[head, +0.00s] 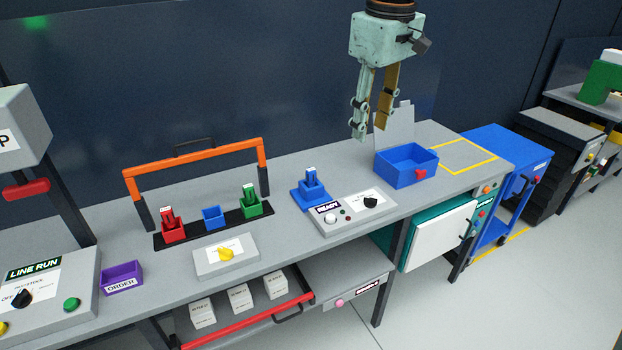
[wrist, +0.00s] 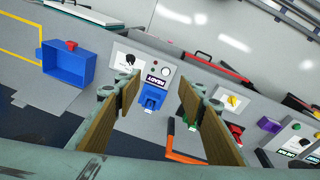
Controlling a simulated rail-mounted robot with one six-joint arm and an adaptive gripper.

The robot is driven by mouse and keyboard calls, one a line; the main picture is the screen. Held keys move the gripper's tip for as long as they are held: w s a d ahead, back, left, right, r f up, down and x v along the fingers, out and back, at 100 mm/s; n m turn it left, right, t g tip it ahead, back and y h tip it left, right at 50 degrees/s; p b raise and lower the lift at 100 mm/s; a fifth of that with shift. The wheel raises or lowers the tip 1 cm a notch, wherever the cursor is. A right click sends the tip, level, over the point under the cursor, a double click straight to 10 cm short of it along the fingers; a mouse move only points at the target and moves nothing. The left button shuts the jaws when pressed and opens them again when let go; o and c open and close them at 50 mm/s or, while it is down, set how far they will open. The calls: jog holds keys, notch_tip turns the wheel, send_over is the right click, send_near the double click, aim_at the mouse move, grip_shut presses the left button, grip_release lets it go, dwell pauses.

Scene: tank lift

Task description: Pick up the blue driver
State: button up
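The blue driver (head: 310,177) stands upright in a blue stand (head: 312,200) on the bench, beside the READY panel. In the wrist view the driver (wrist: 151,103) shows between my fingers, further off. My gripper (head: 369,131) is open and empty, pointing down above the back of the bench, to the right of the driver and well apart from it. Its two fingers also frame the wrist view (wrist: 168,92). A red driver (head: 168,215) and a green driver (head: 250,193) stand in the rack, with an empty-looking blue holder (head: 212,217) between them.
An orange handle frame (head: 195,163) rises behind the rack. A yellow-outlined area (head: 465,155) at the bench's right end is clear. A purple ORDER bin (head: 121,279) is at left.

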jog(key=w+a+f+n+p, duration=0.4)
jog(key=w+a, duration=0.3)
jog(key=w, duration=0.6)
jog(key=n+g+p, duration=0.2)
jog(key=p, duration=0.3)
send_over(311, 169)
notch_tip(311, 169, down, 12)
jog(key=shift+a, duration=0.15)
jog(key=shift+f, duration=4.3)
jog(key=shift+d+f+p, duration=0.2)
jog(key=shift+f+p, duration=0.2)
jog(key=shift+f, duration=2.15)
jog(key=shift+c, duration=0.7)
